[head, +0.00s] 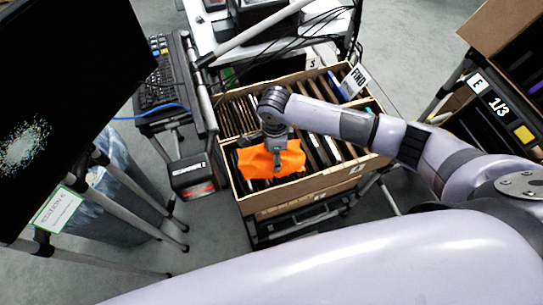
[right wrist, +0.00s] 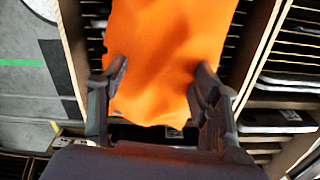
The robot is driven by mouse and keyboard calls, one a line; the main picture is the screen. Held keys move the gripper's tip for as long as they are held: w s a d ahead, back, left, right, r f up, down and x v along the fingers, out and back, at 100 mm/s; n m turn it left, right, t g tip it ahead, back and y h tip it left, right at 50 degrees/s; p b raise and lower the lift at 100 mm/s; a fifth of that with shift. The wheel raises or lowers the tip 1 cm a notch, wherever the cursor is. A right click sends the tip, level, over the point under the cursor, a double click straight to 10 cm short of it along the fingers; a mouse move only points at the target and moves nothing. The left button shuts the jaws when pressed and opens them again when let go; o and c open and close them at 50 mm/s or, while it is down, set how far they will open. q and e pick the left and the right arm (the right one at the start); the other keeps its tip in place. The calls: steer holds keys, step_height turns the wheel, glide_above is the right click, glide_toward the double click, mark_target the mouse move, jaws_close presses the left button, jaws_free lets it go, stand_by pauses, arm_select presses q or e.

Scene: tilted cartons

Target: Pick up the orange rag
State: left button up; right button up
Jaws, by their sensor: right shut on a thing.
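The orange rag (head: 252,163) lies over the front part of a divided wooden carton (head: 318,187) in the head view. My right gripper (head: 277,157) comes down on the rag from above. In the right wrist view the rag (right wrist: 168,50) fills the space between the fingertips of my right gripper (right wrist: 162,82), with one finger at each side of the cloth. The gripper is shut on the rag. Whether the rag is clear of the carton's contents cannot be told. My left gripper is not in view.
A keyboard (head: 158,82) and a dark screen (head: 65,100) are at left. Shelved boxes (head: 500,105) stand at right. Grey floor shows between.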

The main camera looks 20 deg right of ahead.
step_height(320, 180, up, 20)
steer(key=b, duration=0.5)
steer(key=o, duration=0.5)
steer(key=c, duration=0.5)
